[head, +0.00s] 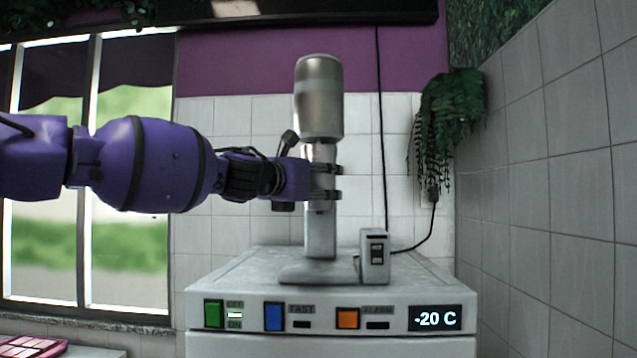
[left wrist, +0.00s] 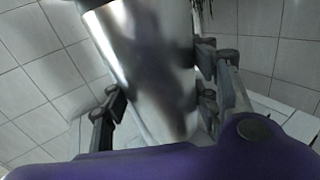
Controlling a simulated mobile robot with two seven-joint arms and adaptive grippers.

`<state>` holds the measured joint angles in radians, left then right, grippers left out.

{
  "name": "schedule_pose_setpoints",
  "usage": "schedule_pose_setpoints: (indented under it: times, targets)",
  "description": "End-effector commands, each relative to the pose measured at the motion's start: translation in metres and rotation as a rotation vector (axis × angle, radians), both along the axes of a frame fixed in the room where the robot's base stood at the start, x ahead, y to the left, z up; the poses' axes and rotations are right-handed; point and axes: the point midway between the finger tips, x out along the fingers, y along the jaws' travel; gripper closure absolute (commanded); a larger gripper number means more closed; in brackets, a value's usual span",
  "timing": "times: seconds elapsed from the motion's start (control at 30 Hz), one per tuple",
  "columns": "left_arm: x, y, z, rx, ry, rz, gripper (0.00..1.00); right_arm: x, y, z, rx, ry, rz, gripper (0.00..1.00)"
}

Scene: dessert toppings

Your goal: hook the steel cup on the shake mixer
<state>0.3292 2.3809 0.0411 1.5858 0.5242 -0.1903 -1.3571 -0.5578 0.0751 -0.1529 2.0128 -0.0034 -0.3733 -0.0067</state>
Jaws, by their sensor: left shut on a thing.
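The shake mixer (head: 319,85) stands upright on the white freezer, with a rounded metallic head, a pale column and a flat base. My left gripper (head: 327,181) reaches in from the left at the column's height, just below the head. It is shut on the steel cup (left wrist: 155,65), a shiny cylinder that fills the middle of the left wrist view, with a finger on each side. In the head view the cup overlaps the mixer, and its outline is hard to separate from the column. Whether the cup touches the mixer's hook cannot be told. My right gripper is not in view.
The freezer top (head: 235,266) carries the mixer and a small grey switch box (head: 375,257) at its right. A black cable hangs down the tiled wall behind. A hanging plant (head: 447,125) is at the right. A pink palette (head: 32,346) lies at the lower left.

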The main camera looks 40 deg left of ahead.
Motion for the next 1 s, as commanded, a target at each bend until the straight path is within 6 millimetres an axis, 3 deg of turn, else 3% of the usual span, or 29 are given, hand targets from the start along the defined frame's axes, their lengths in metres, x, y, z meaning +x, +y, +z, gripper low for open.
schedule_pose_setpoints:
  times: [0.2, 0.23, 0.37, 0.63, 0.7, 1.0]
  targets:
    - [-0.0003, -0.0001, 0.0018, 0.000, -0.003, 0.001, 0.86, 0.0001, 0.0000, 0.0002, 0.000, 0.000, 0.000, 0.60]
    - [-0.0003, -0.0001, 0.0019, 0.000, -0.003, 0.001, 0.42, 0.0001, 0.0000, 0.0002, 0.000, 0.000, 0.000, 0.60]
    - [-0.0002, 0.0000, 0.0013, 0.000, -0.002, 0.001, 0.25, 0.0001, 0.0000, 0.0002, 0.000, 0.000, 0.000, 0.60]
    - [0.0001, 0.0001, -0.0001, 0.000, 0.000, 0.000, 0.23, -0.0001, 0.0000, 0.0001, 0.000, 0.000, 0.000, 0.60]
    - [0.0003, 0.0004, -0.0020, -0.001, 0.003, 0.000, 0.16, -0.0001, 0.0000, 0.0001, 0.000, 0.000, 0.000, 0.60]
    - [0.0000, 0.0001, -0.0009, -0.001, 0.001, 0.000, 0.16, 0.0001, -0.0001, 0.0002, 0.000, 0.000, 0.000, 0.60]
